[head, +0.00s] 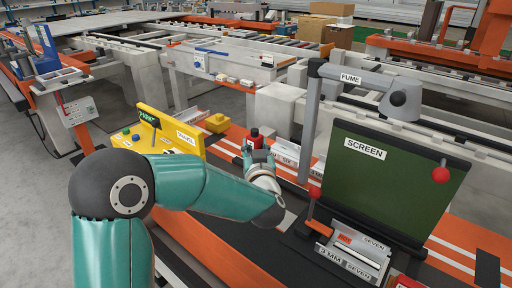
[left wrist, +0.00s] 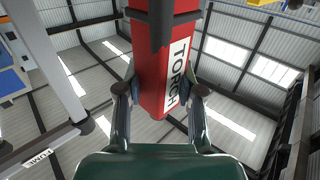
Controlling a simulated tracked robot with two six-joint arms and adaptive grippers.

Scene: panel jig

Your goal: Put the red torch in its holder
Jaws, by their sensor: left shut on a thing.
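The red torch (head: 254,141) stands up out of my left gripper (head: 257,154) in the head view, with a black top. In the left wrist view the torch (left wrist: 166,50) is a red body with a white TORCH label, and the two fingers of the gripper (left wrist: 161,92) press on it from either side. My left gripper is shut on the torch above the bench. My arm hides part of the bench below it. I cannot make out the torch's holder for certain. My right gripper is not in view.
A green SCREEN panel (head: 392,190) with red knobs stands right of the gripper. A grey FUME arm (head: 312,120) rises close behind. A yellow box (head: 172,132) stands left. Labelled metal blocks (head: 352,254) lie at the front right. Orange bench (head: 458,252) shows at the right.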

